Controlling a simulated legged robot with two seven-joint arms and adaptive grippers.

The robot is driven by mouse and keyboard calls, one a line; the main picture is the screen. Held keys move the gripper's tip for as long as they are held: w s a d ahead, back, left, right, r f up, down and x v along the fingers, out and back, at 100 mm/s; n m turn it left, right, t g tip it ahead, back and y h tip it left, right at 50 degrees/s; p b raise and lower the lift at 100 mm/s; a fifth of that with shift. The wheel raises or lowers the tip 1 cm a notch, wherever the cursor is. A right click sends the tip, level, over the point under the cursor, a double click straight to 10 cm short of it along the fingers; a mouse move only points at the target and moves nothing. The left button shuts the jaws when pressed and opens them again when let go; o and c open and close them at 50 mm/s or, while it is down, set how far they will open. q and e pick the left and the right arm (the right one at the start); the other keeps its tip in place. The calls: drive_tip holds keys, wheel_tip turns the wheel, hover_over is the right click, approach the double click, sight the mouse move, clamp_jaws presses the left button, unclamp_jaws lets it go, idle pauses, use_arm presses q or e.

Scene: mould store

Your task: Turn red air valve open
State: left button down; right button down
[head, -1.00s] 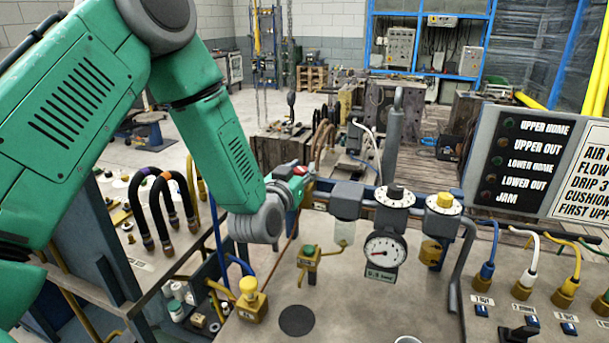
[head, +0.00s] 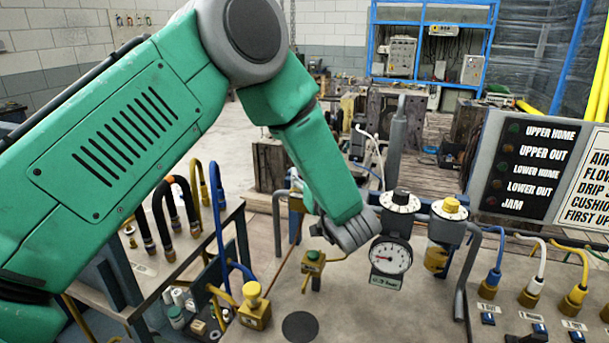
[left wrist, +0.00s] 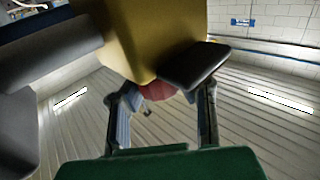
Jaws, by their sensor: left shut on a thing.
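The red air valve's handle (left wrist: 157,90) shows as a small red patch below a yellow block (left wrist: 160,35) in the left wrist view. My left gripper (left wrist: 155,98) has a finger on each side of this red part and is shut on it. In the head view my green arm and grey wrist cover the red handle and the fingers. Only a brass-yellow edge of the valve body (head: 297,203) shows left of the arm. I cannot tell the handle's angle. My right gripper is in neither view.
A pressure gauge (head: 391,255) and white-dialled regulators stand just right of my wrist. A green-topped valve (head: 313,256) and a yellow-knobbed valve (head: 254,305) stand in front. Black hoses (head: 172,215) rise on the left. The front bench top (head: 345,300) has some clear room.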

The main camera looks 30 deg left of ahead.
use_arm(q)
drive_tip(key=shift+s+d+f+n+g, duration=0.2)
drive_tip(key=shift+f+n+g, duration=0.1)
drive_tip(key=shift+f+g, duration=0.1)
drive_tip(key=c, duration=1.2)
unclamp_jaws()
drive_tip(key=shift+o, duration=0.2)
drive_tip(key=shift+w+d+r, duration=0.1)
drive_tip(key=shift+d+r, duration=0.25)
drive_tip(key=v, duration=1.1)
drive_tip(key=shift+d+f, duration=0.25)
drive_tip(key=shift+f, duration=0.05)
